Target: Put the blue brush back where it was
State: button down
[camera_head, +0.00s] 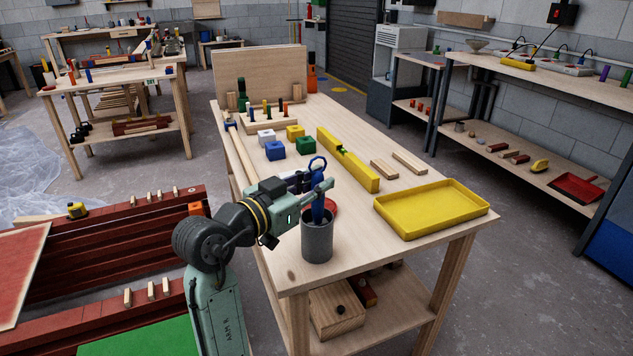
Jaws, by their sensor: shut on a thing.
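The blue brush (318,209) is upright in my gripper (320,187), near the front of the wooden workbench (291,273). My gripper is shut on its upper part. A blue loop (318,162) shows just above the fingers; I cannot tell if it belongs to the brush. The grey cup (317,241) stands directly below my gripper. The lower end of the brush is at or inside the cup's mouth, hidden by the cup's wall. I cannot tell if the brush touches the bottom.
A round red thing (332,208) is partly hidden behind the cup. A yellow tray (428,227) lies to the right, with a yellow level (347,161) behind. Blue (275,151), green (305,146), white and yellow blocks stand farther back. Bare bench top lies between cup and tray.

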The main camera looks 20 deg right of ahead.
jog(key=c, duration=1.5)
grip_release()
jog(key=shift+r, duration=0.1)
